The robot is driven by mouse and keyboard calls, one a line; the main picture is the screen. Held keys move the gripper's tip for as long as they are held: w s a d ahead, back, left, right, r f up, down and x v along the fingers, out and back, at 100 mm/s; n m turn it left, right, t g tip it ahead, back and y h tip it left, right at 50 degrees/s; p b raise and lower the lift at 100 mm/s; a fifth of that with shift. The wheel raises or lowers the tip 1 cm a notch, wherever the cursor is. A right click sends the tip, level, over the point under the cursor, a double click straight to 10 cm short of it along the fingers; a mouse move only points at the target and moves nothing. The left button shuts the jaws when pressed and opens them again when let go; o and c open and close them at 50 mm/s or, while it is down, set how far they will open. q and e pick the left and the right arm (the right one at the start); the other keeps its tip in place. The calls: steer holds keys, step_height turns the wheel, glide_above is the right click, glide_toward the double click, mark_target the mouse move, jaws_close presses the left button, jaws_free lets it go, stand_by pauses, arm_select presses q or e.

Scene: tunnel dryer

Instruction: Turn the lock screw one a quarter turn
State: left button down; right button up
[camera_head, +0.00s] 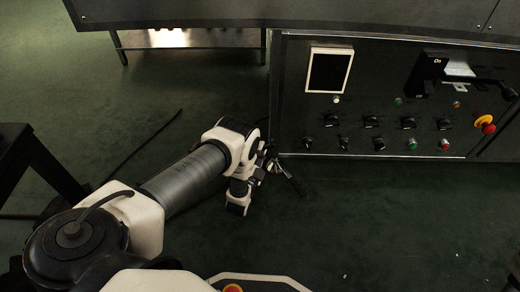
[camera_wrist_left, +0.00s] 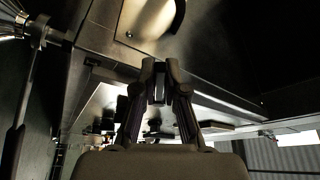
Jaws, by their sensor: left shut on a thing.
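My left gripper (camera_head: 283,172) is low beside the bottom left corner of the control panel (camera_head: 300,125). In the left wrist view the fingers of my left gripper (camera_wrist_left: 159,82) are closed around a small piece (camera_wrist_left: 159,92) at the lower edge of a dark metal panel (camera_wrist_left: 100,25). The piece is mostly hidden between the fingers; it is probably lock screw one, but its slot and angle cannot be made out. My right gripper is in neither view.
The panel carries a screen (camera_head: 329,70), several black knobs, a lever switch (camera_head: 428,75) and a red emergency button (camera_head: 486,124). A metal shelf (camera_head: 188,39) stands behind. A cable (camera_head: 150,140) lies on the floor. Open floor (camera_head: 390,225) lies in front of the panel.

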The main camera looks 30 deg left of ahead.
arm_select(q)
steer(key=shift+d, duration=0.1)
stand_by(0.4)
steer(key=c, duration=1.2)
jaws_free()
